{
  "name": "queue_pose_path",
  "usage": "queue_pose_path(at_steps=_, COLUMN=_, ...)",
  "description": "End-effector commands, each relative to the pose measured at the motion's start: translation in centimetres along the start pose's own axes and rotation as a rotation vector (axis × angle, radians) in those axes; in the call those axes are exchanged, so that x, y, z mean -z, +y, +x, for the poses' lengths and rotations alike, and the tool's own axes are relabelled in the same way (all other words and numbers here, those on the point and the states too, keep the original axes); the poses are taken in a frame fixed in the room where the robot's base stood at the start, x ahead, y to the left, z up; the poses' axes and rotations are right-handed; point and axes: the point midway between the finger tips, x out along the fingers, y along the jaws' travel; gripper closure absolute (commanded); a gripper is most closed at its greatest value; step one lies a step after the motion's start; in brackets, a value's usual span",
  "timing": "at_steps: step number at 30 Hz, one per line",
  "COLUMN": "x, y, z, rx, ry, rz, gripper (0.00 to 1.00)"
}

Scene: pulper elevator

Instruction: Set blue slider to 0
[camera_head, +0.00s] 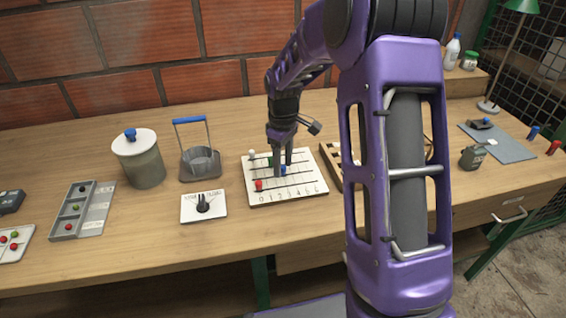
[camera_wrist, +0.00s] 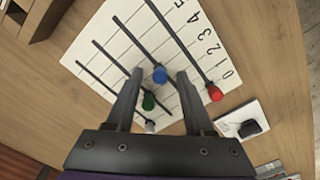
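The white slider board (camera_head: 308,188) lies on the table, with dark parallel slots and numbers from 0 along its front edge. The blue slider knob (camera_wrist: 159,75) is on the second slot from the numbers, and it also shows in the head view (camera_head: 283,171). It sits inward from the slot's 0-side end; its exact number is unclear. My gripper (camera_wrist: 160,71) is open, its fingertips apart on either side of the blue knob. In the head view my gripper (camera_head: 281,163) points down over the board. I cannot tell whether the fingers touch the knob.
The red knob (camera_wrist: 215,92) is near 0 on the front slot. The green knob (camera_wrist: 148,102) and white knob (camera_wrist: 150,127) are on the back slots, close to my fingers. A dial plate (camera_head: 204,207) is left of the board; a wooden rack (camera_head: 331,158) is right.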

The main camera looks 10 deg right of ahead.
Motion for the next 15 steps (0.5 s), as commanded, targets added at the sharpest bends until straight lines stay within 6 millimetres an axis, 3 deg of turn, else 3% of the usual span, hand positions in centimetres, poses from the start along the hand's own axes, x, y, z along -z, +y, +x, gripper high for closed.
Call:
queue_pose_path(at_steps=1, x=0.00, y=0.00, z=-0.01, rx=0.000, ry=0.000, rz=0.000, gripper=0.56)
queue_pose_path(at_steps=9, x=0.00, y=-0.01, z=-0.02, rx=0.000, ry=0.000, rz=0.000, gripper=1.00)
queue_pose_path(at_steps=15, x=-0.01, y=-0.01, z=-0.03, rx=0.000, ry=0.000, rz=0.000, gripper=1.00)
